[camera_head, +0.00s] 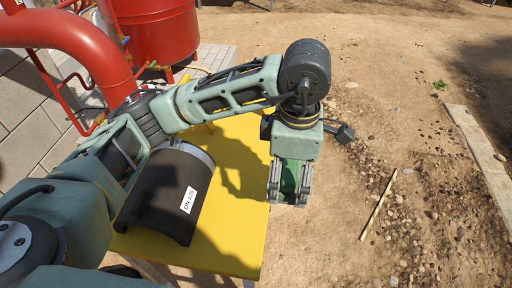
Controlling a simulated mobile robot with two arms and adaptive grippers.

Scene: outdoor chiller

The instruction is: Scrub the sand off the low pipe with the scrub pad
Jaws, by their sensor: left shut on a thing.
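My left arm reaches across the picture from the left. Its gripper (289,196) points down at the right edge of the yellow table, shut on a green thing (290,176) that looks like the scrub pad. The fingers hide much of it. A dark, curved pipe piece or cover (164,189) with a white "DN 125" label lies on the table, left of the gripper and apart from it. A thick red pipe (88,48) bends down at the upper left. I cannot tell which is the low pipe, and no sand shows clearly on either. My right gripper is not in view.
The yellow table (234,232) has bare room between the dark piece and my gripper. A red tank (158,30) with thin pipes stands behind, beside a grey block wall (25,115). Sandy ground with stones, a stick (379,204) and a kerb (480,150) lies to the right.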

